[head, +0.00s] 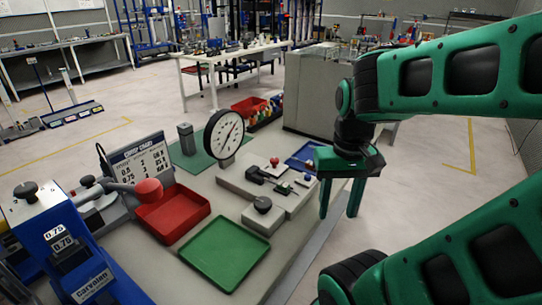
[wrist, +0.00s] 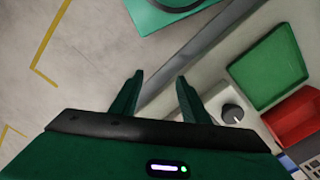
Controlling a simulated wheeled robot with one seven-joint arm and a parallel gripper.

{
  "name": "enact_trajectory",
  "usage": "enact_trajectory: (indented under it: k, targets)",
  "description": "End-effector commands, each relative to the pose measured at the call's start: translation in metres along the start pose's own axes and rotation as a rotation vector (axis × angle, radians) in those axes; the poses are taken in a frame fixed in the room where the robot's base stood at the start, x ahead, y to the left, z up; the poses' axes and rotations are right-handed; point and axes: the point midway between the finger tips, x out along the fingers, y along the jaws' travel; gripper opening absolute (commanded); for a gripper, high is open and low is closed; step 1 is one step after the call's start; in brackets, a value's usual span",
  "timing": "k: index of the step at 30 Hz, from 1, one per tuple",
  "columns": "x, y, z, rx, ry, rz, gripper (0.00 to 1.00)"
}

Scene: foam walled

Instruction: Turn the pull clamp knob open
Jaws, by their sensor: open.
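A round black knob (head: 262,205) sits on a low pale grey block (head: 248,219) near the middle of the bench. It also shows in the wrist view (wrist: 232,113), right of the fingers. Behind it, a grey fixture (head: 237,185) carries a small dark clamp mechanism with a red ball knob (head: 274,161). No label shows which knob is the pull clamp's. My gripper (head: 340,213) is open and empty, pointing down near the bench's right edge, apart from both knobs. In the wrist view, my gripper's fingers (wrist: 157,97) are spread with nothing between them.
A round dial gauge (head: 224,134) stands behind the fixture. A red tray (head: 172,214) and a green tray (head: 224,252) lie left and in front. A blue tray (head: 308,156) sits at the back right. A blue machine (head: 75,245) fills the left.

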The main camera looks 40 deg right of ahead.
Motion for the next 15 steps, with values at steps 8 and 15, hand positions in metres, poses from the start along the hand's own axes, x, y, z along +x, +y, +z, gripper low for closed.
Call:
enact_trajectory:
  k: [8,15]
  targets:
    - [-0.047,-0.033,-0.088,0.289,0.022,0.035,0.42]
    - [-0.079,-0.089,-0.187,0.625,0.028,0.029,0.42]
